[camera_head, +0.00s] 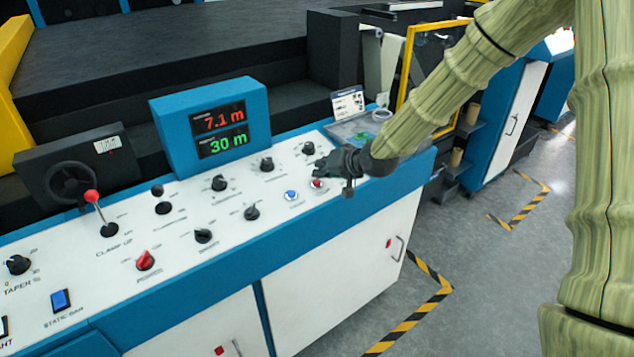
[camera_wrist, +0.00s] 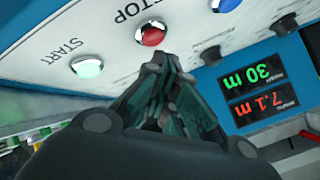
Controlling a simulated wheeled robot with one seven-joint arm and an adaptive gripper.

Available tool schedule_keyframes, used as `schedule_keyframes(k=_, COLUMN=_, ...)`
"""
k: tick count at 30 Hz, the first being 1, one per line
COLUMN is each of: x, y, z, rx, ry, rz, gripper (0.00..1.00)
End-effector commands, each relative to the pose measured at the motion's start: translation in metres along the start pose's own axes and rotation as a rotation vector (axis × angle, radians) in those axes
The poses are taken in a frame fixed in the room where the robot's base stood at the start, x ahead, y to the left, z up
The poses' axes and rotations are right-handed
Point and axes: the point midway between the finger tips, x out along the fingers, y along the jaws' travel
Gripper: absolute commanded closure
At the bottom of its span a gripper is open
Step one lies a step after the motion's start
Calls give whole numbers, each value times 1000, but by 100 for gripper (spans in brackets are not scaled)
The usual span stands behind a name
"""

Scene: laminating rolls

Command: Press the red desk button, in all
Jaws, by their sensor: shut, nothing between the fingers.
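The red button (camera_head: 317,184) sits at the right end of the white sloping desk panel, partly covered by my gripper. In the wrist view the red button (camera_wrist: 152,34) is a round dome in a pale ring, beside the word STOP. My gripper (camera_head: 325,166) is shut and empty over the right end of the panel. In the wrist view the closed fingertips (camera_wrist: 166,62) appear just below the red button. I cannot tell whether they touch the panel.
A blue button (camera_head: 291,194) is left of the red one; a green START button (camera_wrist: 87,67) is on its other side. Several black knobs (camera_head: 252,213) stand on the panel. A blue display box (camera_head: 172,135) reading 7.1 m and 30 m stands behind. A red-topped lever (camera_head: 92,197) is farther left.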

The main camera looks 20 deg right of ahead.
Motion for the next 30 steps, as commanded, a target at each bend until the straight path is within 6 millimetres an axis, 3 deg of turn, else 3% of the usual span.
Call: schedule_keyframes(k=30, x=6, y=4, z=4, rx=0, ry=0, rz=0, gripper=100)
